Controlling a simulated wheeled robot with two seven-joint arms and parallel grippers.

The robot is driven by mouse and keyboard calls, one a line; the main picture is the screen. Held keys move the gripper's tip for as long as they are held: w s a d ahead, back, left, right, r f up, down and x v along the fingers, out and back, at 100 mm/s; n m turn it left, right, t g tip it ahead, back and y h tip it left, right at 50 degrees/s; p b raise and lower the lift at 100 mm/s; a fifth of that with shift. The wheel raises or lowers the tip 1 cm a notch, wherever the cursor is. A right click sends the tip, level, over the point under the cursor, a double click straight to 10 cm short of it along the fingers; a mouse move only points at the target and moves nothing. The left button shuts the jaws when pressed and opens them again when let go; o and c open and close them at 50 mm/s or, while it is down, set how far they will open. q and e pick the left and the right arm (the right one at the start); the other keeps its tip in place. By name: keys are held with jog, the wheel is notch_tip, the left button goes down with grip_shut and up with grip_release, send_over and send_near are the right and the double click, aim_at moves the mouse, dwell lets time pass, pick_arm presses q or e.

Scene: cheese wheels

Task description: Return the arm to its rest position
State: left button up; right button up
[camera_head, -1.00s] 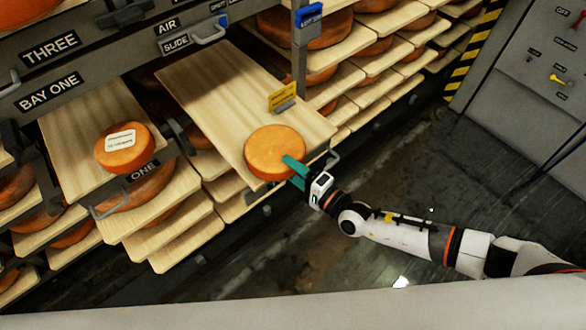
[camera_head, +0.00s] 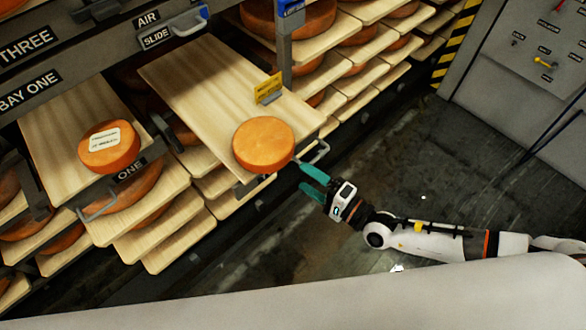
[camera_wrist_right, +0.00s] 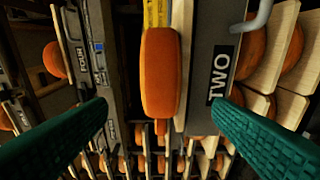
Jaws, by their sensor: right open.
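My right gripper (camera_head: 314,182) has green fingers and is open and empty. In the head view it is just off the front edge of a pulled-out wooden board (camera_head: 205,85), by the board's handle. An orange cheese wheel (camera_head: 263,144) lies flat on the front of that board, close to the fingertips with a small gap. In the right wrist view the wheel (camera_wrist_right: 160,72) shows edge-on ahead, between the two spread fingers (camera_wrist_right: 160,130) and beyond them. My left gripper is not in view.
A second cheese wheel with a white label (camera_head: 109,148) lies on another board (camera_head: 60,125) at the left. A yellow tag (camera_head: 268,88) stands on the nearer board's edge. Racks of boards and wheels fill the back. The dark floor (camera_head: 400,150) at the right is clear, with a grey cabinet (camera_head: 520,90) beyond.

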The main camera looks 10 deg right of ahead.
jog(key=w+d+f+m+t+h, duration=0.1)
jog(key=w+d+f+m+h, duration=0.2)
jog(key=d+f+m+h, duration=1)
jog(key=s+d+f+m+g, duration=0.2)
jog(key=s+f+m, duration=0.1)
jog(key=f+m, duration=0.55)
jog(key=s+d+f+m+g, duration=0.35)
jog(key=f+m, duration=0.25)
jog(key=m, duration=0.6)
jog(key=s+a+f+m+g, duration=0.1)
jog(key=s+f+m+g, duration=0.1)
jog(key=s+f+m, duration=0.3)
jog(key=s+a+f+m+g, duration=0.2)
jog(key=s+f+m, duration=0.3)
jog(key=s+m, duration=0.7)
jog(key=s+a+f+m+g, duration=0.1)
jog(key=s+f+m+g, duration=0.2)
jog(key=s+m, duration=0.6)
jog(key=s+f, duration=0.2)
jog(key=s, duration=0.3)
jog(key=shift+s+a+m, duration=0.2)
jog(key=shift+s+m, duration=0.15)
jog(key=shift+s, duration=0.05)
